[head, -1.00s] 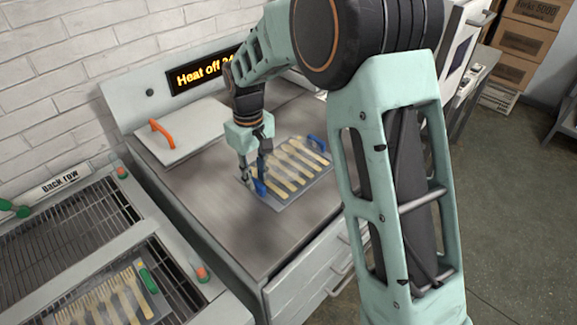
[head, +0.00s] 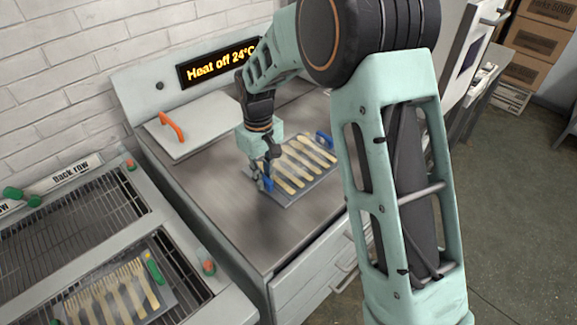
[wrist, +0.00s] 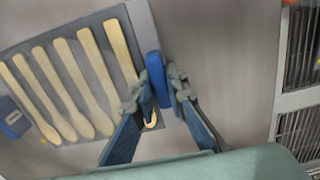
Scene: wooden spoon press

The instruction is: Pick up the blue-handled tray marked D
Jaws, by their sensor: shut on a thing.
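The blue-handled tray (head: 318,180) is a flat grey sheet with several pale wooden spoons on it, lying on the metal worktop. One blue handle (wrist: 156,72) is between my gripper's fingers (wrist: 159,93), which are shut on it. In the head view my gripper (head: 262,180) points down at the tray's near left end. The other blue handle (head: 323,139) is free at the far end and also shows at the left edge of the wrist view (wrist: 12,118). I cannot read a letter D on the tray. I cannot tell whether the tray touches the worktop everywhere.
A plate with an orange handle (head: 171,126) is at the back left of the worktop (head: 215,195). A sign above reads "Heat off 24°C" (head: 220,66). The worktop's front left is clear.

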